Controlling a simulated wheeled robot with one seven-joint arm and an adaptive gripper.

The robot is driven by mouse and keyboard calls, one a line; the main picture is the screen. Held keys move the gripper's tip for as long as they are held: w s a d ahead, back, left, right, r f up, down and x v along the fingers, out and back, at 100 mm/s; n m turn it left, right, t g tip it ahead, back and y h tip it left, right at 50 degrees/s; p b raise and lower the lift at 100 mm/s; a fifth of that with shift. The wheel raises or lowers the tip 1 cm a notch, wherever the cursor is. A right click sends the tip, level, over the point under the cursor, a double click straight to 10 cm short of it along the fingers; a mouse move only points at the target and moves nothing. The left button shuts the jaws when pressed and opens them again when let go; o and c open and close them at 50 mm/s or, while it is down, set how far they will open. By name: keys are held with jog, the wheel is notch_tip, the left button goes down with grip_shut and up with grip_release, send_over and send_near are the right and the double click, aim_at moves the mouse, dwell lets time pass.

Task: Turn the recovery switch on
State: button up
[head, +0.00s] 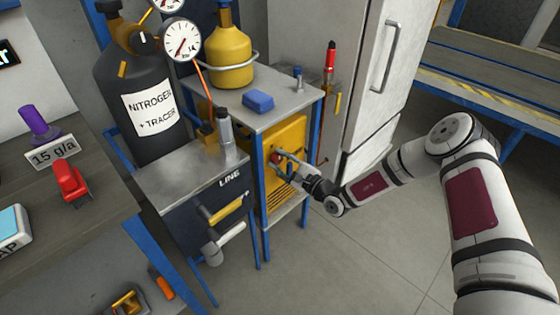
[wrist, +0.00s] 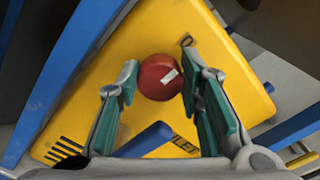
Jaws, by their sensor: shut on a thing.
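A yellow recovery unit (head: 285,140) stands on a shelf in the blue-legged frame; its yellow front panel (wrist: 120,40) fills much of the wrist view. On it is a round red knob (wrist: 160,78) with a white mark; it appears to be the recovery switch. It also shows small and red in the head view (head: 275,158). My gripper (wrist: 159,70) has its green-padded fingers on either side of the knob and is shut on it. In the head view my gripper (head: 283,161) reaches the panel from the right. Lettering for the switch is not readable.
Blue frame legs (wrist: 60,90) flank the unit. A nitrogen cylinder (head: 135,95) and a yellow cylinder (head: 230,60) stand left and above. The floor (head: 380,235) is open at front right.

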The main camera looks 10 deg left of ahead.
jog(key=shift+m, duration=0.3)
jog(key=m+p, duration=0.1)
jog(key=m, duration=0.1)
jog(key=shift+m, duration=0.4)
jog(key=shift+d+m+p, duration=0.1)
jog(key=shift+m+p, duration=0.4)
jog(key=shift+m, duration=1.3)
jog(key=shift+w, duration=0.1)
jog(key=o, duration=1.2)
jog(key=shift+c, duration=0.2)
jog(key=shift+d, duration=0.1)
jog(key=v, duration=1.2)
